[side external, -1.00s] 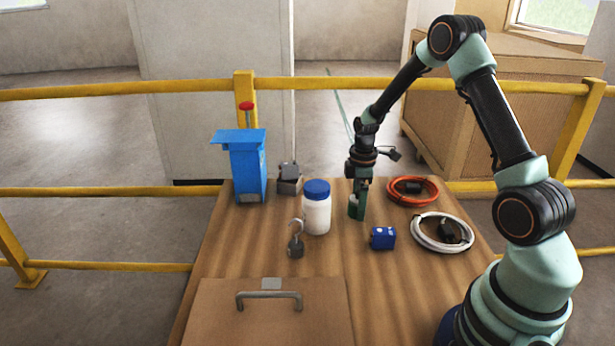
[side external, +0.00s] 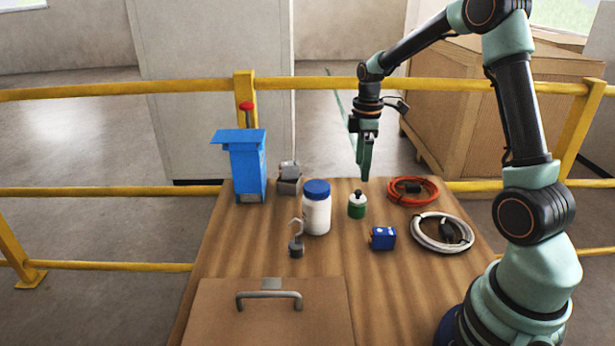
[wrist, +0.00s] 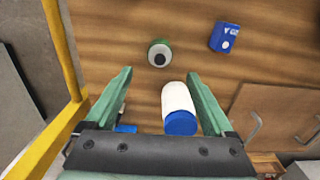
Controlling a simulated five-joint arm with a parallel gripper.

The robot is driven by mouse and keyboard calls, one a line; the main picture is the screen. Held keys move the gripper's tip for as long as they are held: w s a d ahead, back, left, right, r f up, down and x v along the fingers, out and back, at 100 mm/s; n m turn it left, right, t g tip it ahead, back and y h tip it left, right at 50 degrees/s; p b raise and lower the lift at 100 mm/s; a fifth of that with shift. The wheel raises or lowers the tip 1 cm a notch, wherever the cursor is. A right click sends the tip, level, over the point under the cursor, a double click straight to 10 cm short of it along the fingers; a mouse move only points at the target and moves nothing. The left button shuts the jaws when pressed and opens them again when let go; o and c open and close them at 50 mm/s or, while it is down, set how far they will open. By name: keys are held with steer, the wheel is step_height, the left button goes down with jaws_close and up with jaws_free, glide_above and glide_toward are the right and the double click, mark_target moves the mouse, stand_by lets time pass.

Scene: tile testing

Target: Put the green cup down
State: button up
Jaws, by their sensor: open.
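The green cup (side external: 357,205) stands upright on the wooden table, with a white upper part and a dark top. In the wrist view the cup (wrist: 160,54) is seen from above, beyond the fingertips and apart from them. My gripper (side external: 365,176) is open and empty, above the cup in the side view. Its two green fingers (wrist: 160,76) are spread wide in the wrist view, with nothing held between them.
A white jar with a blue lid (side external: 316,208) stands left of the cup. A blue box (side external: 382,238), an orange cable coil (side external: 413,190) and a white coil (side external: 442,232) lie right. A hooked weight (side external: 296,244), blue stand (side external: 247,168) and handled lid (side external: 225,310) are also there.

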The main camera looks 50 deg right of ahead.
steer(key=s+a+r+m+t, duration=0.2)
steer(key=s+a+r+m, duration=0.2)
steer(key=a, duration=0.5)
steer(key=s+a+r+m+t, duration=0.3)
steer(key=s+a+r+m, duration=0.2)
steer(key=s+a+r, duration=0.2)
steer(key=shift+s+a+r+t, duration=0.3)
steer(key=shift+a+r, duration=0.15)
steer(key=shift+a, duration=0.45)
